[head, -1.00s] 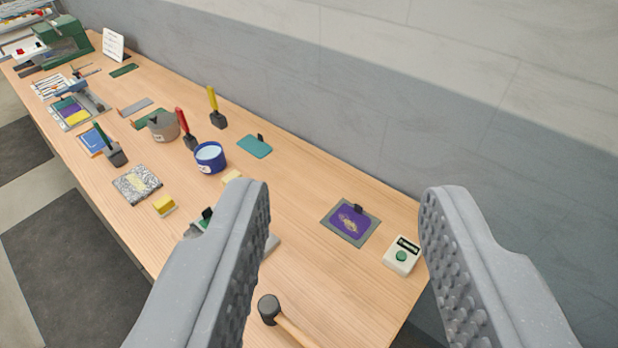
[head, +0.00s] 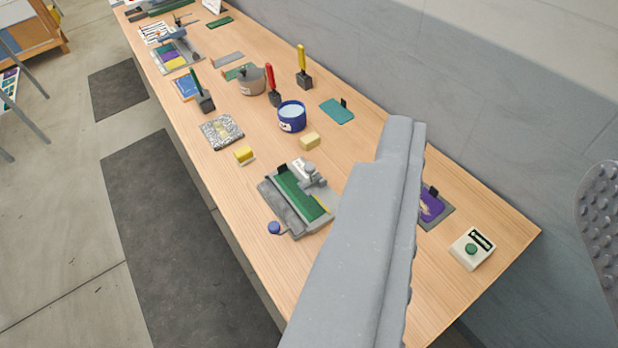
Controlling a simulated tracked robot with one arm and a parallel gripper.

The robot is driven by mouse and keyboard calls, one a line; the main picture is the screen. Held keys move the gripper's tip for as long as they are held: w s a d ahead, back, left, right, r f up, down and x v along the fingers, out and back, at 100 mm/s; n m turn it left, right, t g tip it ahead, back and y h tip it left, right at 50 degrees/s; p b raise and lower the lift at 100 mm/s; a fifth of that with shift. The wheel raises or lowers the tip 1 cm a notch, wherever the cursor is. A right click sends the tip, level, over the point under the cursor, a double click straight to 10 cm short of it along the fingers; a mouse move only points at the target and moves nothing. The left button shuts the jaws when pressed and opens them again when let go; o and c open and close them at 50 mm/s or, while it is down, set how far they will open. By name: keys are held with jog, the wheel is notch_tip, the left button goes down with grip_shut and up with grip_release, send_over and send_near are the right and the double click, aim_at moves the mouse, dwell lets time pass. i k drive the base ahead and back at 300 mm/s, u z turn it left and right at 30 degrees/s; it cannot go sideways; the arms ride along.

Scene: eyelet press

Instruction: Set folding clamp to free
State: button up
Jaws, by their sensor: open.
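A grey bench device with a long green bed (head: 302,195), a grey fitting on its far side and a lever with a blue ball knob (head: 274,228) stands near the front edge of the bench. It looks most like the folding clamp, but no label on it is readable. The knob sits low at its front left corner. My gripper (head: 505,150) is open and empty, right of the device. Its left finger stands large in front of the bench, just right of the device in the picture; the right finger is cut off by the picture edge.
A wall runs behind; open floor lies left.

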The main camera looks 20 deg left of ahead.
aim_at(310, 168)
jog(key=z, duration=1.2)
jog(key=k, duration=0.7)
jog(key=u, duration=1.15)
jog(key=i, duration=1.05)
jog(key=z, duration=0.05)
